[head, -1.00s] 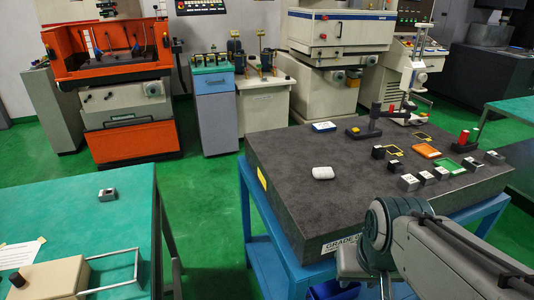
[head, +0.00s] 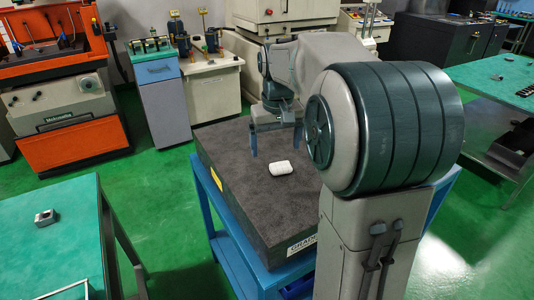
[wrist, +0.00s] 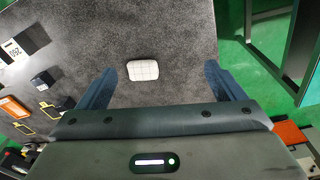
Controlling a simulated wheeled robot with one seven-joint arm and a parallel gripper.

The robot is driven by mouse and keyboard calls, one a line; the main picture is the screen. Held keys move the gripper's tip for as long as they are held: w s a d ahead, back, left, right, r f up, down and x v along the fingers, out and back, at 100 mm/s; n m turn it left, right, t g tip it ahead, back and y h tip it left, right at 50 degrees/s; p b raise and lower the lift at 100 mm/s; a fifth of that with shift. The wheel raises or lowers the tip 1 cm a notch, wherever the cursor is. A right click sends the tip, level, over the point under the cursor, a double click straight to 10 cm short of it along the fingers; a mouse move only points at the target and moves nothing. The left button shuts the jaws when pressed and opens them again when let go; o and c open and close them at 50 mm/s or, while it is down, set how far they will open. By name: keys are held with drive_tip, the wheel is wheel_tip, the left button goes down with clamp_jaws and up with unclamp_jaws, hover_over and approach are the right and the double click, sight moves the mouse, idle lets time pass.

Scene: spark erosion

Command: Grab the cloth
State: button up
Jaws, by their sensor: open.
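The cloth is a small white folded pad (head: 281,168) lying flat on the dark granite surface plate (head: 232,170). In the wrist view the cloth (wrist: 143,70) shows a faint grid pattern and lies between the fingers in the picture, closer to the left one. My gripper (head: 276,152) is open and empty, its fingers pointing down above the plate. In the head view it appears just behind the cloth. The wrist view shows both fingers (wrist: 160,70) spread wide, apart from the cloth. The exact height above the plate is hard to tell.
In the wrist view, a block marked with a number (wrist: 14,50), a small dark block (wrist: 43,79) and an orange item (wrist: 14,106) sit to the left. My arm hides the plate's right side in the head view. A green-topped table (head: 60,245) stands at left.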

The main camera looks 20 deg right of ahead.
drive_tip(key=w+d, duration=0.5)
drive_tip(key=w, duration=0.2)
hover_over(281, 165)
drive_tip(key=shift+g, duration=0.4)
drive_tip(key=f, duration=0.8)
drive_tip(key=shift+s+d+p, duration=0.15)
drive_tip(key=shift+s+p, duration=0.25)
drive_tip(key=f, duration=0.2)
drive_tip(key=w+f+p, duration=0.1)
drive_tip(key=f, duration=0.1)
drive_tip(key=shift+a+f, duration=0.2)
drive_tip(key=shift+f, duration=0.7)
drive_tip(key=c, duration=1.1)
